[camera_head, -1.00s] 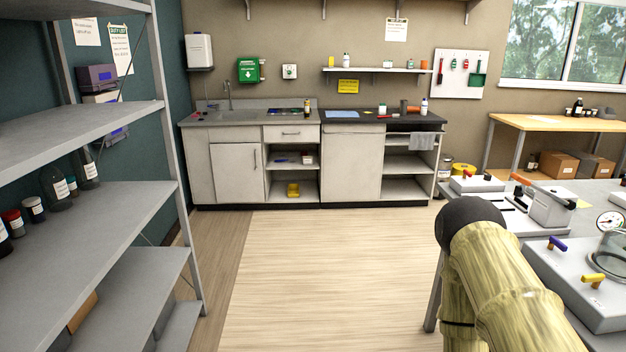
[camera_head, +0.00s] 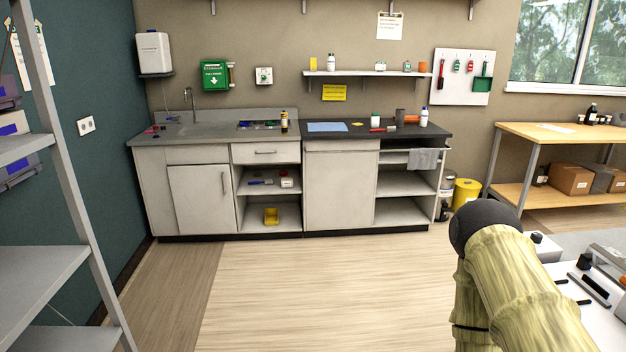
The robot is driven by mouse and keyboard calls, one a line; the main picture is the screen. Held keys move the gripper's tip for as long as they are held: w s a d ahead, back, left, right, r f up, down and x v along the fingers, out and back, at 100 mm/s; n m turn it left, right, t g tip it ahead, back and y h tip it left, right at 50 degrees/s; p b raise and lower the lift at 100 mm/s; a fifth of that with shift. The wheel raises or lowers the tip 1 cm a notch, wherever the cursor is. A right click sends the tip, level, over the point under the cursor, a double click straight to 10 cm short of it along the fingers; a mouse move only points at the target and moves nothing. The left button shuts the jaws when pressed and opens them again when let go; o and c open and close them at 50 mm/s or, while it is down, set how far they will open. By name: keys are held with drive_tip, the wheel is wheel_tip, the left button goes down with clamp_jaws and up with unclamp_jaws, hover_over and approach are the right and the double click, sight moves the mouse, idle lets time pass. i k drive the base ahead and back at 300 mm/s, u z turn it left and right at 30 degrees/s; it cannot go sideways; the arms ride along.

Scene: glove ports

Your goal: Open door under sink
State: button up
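The door under the sink (camera_head: 200,199) is a light grey panel at the left of the counter unit against the back wall. It is shut, with a vertical handle (camera_head: 223,183) near its right edge. The sink (camera_head: 191,128) with its tall tap (camera_head: 189,103) is in the worktop above it. My arm shows at the lower right, covered in a yellowish sleeve with a dark rounded joint. My gripper is not in view. The cabinet is still some distance ahead across the floor.
Grey shelving (camera_head: 60,268) stands close on the left. A bench with equipment (camera_head: 590,290) is close on the right, beside my arm. The wood floor (camera_head: 290,295) between is clear up to the cabinets. A wooden table (camera_head: 560,134) stands at the back right.

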sight(202, 196)
drive_tip(key=u, duration=0.1)
drive_tip(key=i, duration=1.65)
drive_tip(key=u, duration=0.5)
drive_tip(key=i, duration=1.7)
drive_tip(key=u, duration=0.65)
drive_tip(key=i, duration=1.05)
drive_tip(key=u, duration=0.2)
